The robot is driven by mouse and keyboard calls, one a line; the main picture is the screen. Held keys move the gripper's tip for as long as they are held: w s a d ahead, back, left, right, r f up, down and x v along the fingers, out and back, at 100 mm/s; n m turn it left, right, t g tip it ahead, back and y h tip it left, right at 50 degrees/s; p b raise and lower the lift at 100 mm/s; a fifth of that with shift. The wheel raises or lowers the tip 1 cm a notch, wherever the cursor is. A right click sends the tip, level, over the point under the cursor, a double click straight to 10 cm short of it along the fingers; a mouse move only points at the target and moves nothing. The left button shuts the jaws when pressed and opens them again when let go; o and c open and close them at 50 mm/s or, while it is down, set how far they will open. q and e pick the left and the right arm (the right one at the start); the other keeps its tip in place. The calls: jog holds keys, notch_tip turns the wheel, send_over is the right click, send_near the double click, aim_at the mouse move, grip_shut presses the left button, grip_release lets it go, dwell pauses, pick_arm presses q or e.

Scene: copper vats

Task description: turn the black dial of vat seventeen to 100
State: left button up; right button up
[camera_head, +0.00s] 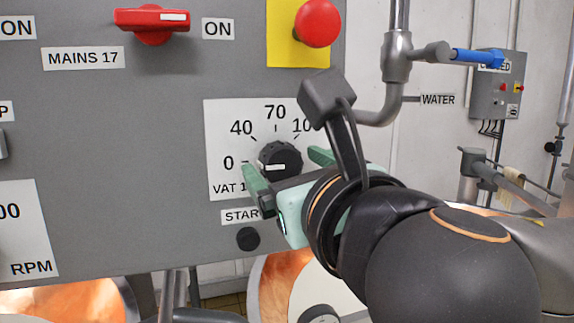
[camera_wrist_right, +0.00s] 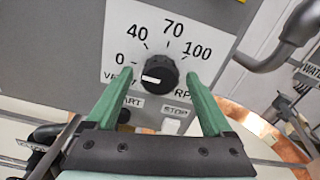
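The black dial (camera_head: 280,160) sits on a white scale plate (camera_head: 222,118) marked 0, 40, 70 and 100, with a partly hidden VAT label below. Its white mark lies on the left side, toward 0. The dial also shows in the right wrist view (camera_wrist_right: 160,72). My right gripper (camera_head: 285,161) is open, with one green finger left of the dial and the other right of it. In the right wrist view the gripper (camera_wrist_right: 159,76) shows gaps between both fingertips and the dial. My left gripper is not in view.
A red switch (camera_head: 152,21) labelled MAINS 17 and a red button (camera_head: 317,23) on a yellow plate sit above. A black START button (camera_head: 248,239) is below the dial. A grey pipe (camera_head: 396,58) with a blue handle (camera_head: 475,56) stands right of the panel.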

jog(key=c, duration=1.3)
